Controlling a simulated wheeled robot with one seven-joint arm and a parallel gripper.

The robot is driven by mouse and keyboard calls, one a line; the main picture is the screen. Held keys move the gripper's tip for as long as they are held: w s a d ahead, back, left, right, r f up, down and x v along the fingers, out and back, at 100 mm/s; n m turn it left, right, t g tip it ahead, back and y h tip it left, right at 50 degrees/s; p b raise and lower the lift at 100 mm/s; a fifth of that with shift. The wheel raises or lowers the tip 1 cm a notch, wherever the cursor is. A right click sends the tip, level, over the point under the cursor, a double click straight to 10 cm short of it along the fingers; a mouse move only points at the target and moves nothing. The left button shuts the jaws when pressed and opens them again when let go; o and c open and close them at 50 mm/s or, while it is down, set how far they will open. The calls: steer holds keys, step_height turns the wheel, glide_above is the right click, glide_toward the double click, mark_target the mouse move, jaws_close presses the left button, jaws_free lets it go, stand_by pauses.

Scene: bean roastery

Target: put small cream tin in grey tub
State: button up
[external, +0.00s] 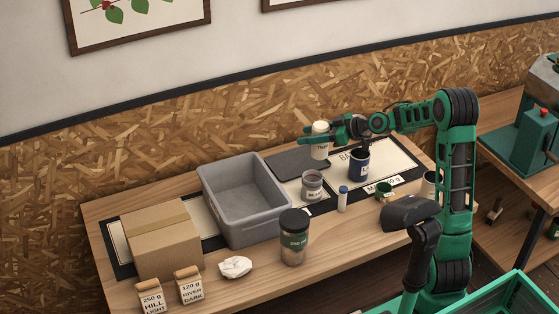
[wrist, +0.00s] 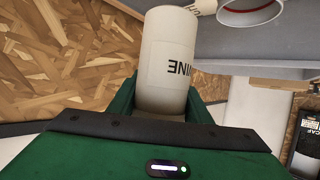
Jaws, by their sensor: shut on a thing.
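The small cream tin (external: 320,141) is held in my gripper (external: 322,134), above the back of the table. My gripper is shut on it. In the wrist view the tin (wrist: 168,55) fills the middle, with dark lettering on its side. Its lower end is hidden behind the gripper body. The grey tub (external: 268,222) stands open on the table to the left of my gripper and looks empty inside as far as I can see. The tin is outside the tub, to its right.
A cardboard box (external: 160,243) stands left of the tub. A dark-lidded jar (external: 293,240), a grey tin (external: 312,185), a small blue-capped bottle (external: 343,200) and a dark blue tin (external: 358,167) stand around its right side. A crumpled paper (external: 235,267) lies in front.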

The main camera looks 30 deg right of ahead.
step_height(320, 180, up, 10)
steer(key=m+t+h, duration=0.4)
steer(key=m+h, duration=0.5)
glide_above(227, 175)
steer(key=s, duration=0.4)
step_height(227, 175, down, 21)
steer(key=shift+w+r, duration=0.1)
steer(key=shift+w, duration=0.05)
steer(key=o, duration=1.4)
steer(key=shift+f, duration=0.2)
steer(key=shift+c, duration=0.2)
steer(key=shift+r, duration=0.1)
